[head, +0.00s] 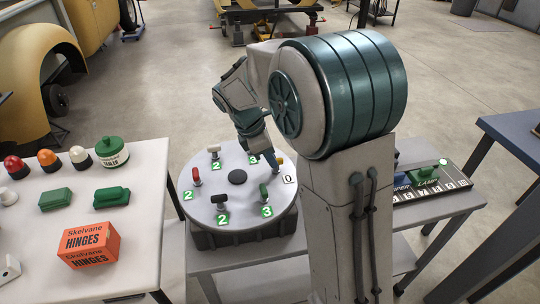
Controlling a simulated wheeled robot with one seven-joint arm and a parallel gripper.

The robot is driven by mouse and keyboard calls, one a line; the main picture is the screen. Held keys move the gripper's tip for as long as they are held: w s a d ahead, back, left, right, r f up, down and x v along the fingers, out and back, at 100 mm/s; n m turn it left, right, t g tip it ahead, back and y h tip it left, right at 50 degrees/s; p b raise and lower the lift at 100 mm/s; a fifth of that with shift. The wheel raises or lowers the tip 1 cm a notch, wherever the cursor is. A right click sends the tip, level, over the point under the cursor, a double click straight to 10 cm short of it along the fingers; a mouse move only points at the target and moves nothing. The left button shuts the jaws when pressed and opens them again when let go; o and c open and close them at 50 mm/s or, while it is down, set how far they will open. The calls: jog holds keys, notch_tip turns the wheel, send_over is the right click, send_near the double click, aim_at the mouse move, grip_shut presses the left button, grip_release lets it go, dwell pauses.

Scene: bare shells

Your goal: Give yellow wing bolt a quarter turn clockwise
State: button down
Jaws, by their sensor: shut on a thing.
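The yellow wing bolt (280,161) stands at the right edge of the round grey plate (232,222), beside a label reading 0. Only a small part of it shows; my gripper covers the rest. My gripper (274,166) points down at the plate and is shut on this bolt. The bolt's wing angle is hidden.
The plate also carries a pale bolt (214,152), a red bolt (196,176), a black bolt (221,200) and a green bolt (264,192), with number labels. A white table (128,235) at left holds an orange hinges box (88,246).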

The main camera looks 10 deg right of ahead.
jog(key=m+p, duration=0.1)
jog(key=m+g+p, duration=0.1)
jog(key=shift+w+r+m, duration=0.15)
jog(key=shift+w+m, duration=0.05)
jog(key=shift+m, duration=0.1)
jog(key=m+p, duration=0.1)
jog(key=m+g+p, duration=0.1)
jog(key=shift+w+d+m, duration=0.1)
jog(key=shift+w+m, duration=0.1)
jog(key=shift+m, duration=0.2)
jog(key=m+p, duration=0.1)
jog(key=m, duration=0.1)
jog(key=m+g+y, duration=0.1)
jog(key=m, duration=0.1)
jog(key=m+y+p, duration=0.1)
jog(key=m, duration=0.1)
jog(key=shift+w+d+g+p, duration=0.3)
jog(key=shift+w+d+g, duration=0.05)
jog(key=shift+g, duration=0.05)
jog(key=m, duration=0.2)
jog(key=m+y, duration=0.1)
jog(key=m, duration=0.1)
jog(key=m+y+p, duration=0.1)
jog(key=m, duration=0.1)
jog(key=shift+w+d+m+g, duration=0.15)
jog(key=shift+d+m+g, duration=0.15)
jog(key=shift+d+m, duration=0.1)
jog(key=shift+y, duration=0.3)
